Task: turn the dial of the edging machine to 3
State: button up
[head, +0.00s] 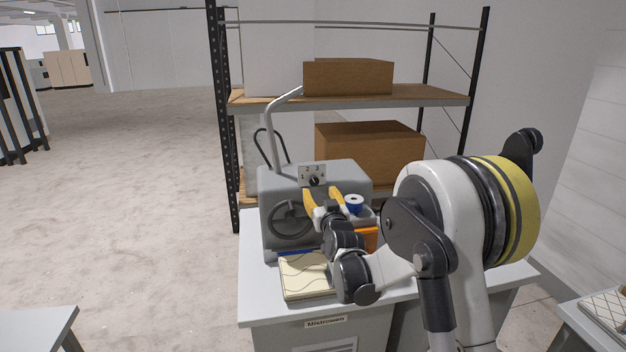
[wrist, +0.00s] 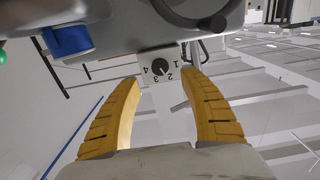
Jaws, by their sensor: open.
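The edging machine (head: 330,178) is a grey housing with a round handwheel on its front, standing on the light table. Its dial (head: 315,181) is a small black knob on a white plate marked with numbers at the machine's upper front. In the wrist view the dial (wrist: 159,67) shows upside down, with 1 to 4 around it. I cannot tell for sure which number its pointer faces. My gripper (head: 322,193) has yellow fingers, open and empty, just in front of the dial plate. In the wrist view the dial appears between the fingertips, apart from both.
A blue and white spool (head: 354,204) stands right of my gripper. An orange object (head: 369,238) is below it, partly hidden by my arm. A patterned beige pad (head: 303,277) lies at the table's front. A shelf with cardboard boxes (head: 370,148) stands behind. Open floor lies left.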

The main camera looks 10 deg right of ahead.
aim_at(314, 183)
jog(key=w, duration=0.8)
jog(key=shift+w, duration=0.2)
grip_shut()
